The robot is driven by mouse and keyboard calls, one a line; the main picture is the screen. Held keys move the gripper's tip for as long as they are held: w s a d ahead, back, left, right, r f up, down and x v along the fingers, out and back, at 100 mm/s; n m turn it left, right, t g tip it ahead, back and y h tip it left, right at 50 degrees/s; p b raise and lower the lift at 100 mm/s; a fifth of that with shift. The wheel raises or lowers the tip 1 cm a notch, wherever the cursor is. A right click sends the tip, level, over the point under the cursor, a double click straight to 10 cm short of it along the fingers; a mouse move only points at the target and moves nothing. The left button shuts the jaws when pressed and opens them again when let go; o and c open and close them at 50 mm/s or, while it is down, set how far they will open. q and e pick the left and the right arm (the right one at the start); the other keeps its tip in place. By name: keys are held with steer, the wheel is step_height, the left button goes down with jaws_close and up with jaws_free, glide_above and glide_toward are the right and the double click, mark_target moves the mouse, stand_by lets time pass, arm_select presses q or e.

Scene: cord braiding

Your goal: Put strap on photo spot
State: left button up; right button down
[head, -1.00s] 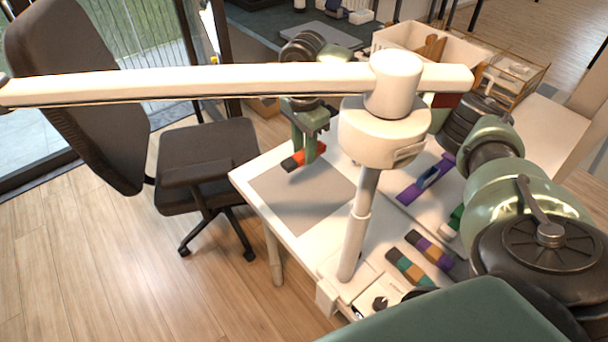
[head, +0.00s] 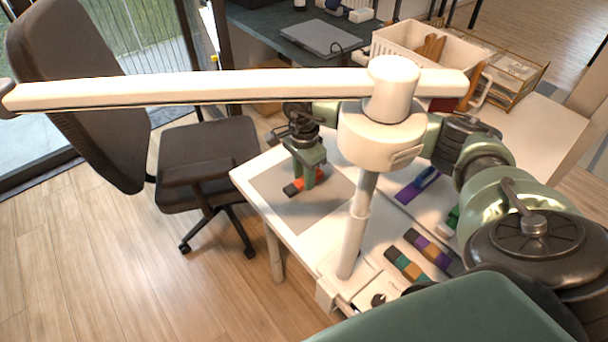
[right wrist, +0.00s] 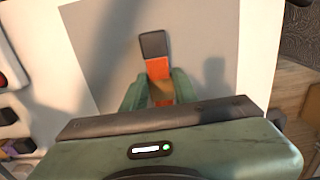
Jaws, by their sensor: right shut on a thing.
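The strap (head: 295,187) is orange-red with a dark end, and a brownish section shows between the fingers in the right wrist view (right wrist: 157,68). My right gripper (head: 308,177) is shut on the strap, over the grey rectangle (head: 315,212) on the white table, likely the photo spot. In the right wrist view the strap points away from the fingers, over the grey area (right wrist: 205,50). The strap is at or close to the surface; I cannot tell whether it touches. My left gripper is not in view.
A white lamp (head: 383,137) with a long arm stands at the table's front and hides part of my right arm. Multicoloured straps (head: 407,264) and a purple strap (head: 411,190) lie to its right. A dark chair (head: 205,160) stands left. A white bin (head: 400,48) is behind.

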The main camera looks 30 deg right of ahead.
steer(key=c, duration=1.1)
jaws_free()
steer(key=shift+f, duration=0.1)
step_height(320, 180, up, 12)
steer(key=b, duration=0.1)
steer(key=shift+b, duration=0.35)
